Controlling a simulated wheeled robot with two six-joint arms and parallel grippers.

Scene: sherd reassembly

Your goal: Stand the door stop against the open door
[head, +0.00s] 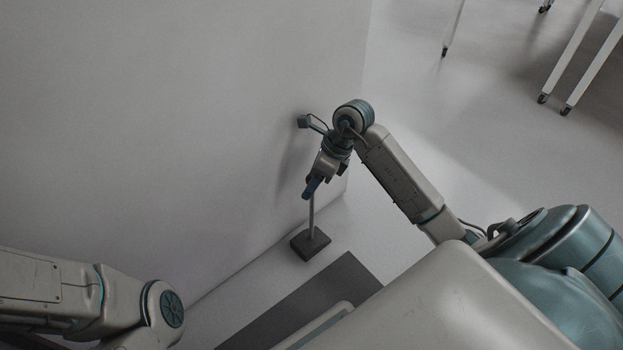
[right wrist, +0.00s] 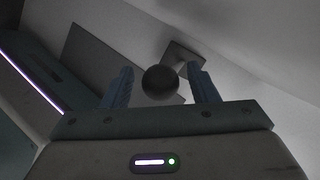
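The door stop has a dark square base (head: 310,244) on the floor and a thin pale post rising from it. In the right wrist view, its dark round knob (right wrist: 160,82) hides most of the post, and the base (right wrist: 183,55) shows behind. My right gripper (head: 312,188) is at the top of the post. Its blue fingers (right wrist: 160,88) are apart on either side of the knob, with a visible gap at each side. A large pale upright surface (head: 180,110) stands beside the stop; I cannot tell whether it is the door or a wall. My left gripper is out of view.
A dark flat strip or mat (head: 315,305) lies on the floor in front of the stop. White legs on casters (head: 585,62) stand at the upper right. The floor (head: 440,120) beyond the surface's right edge is clear.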

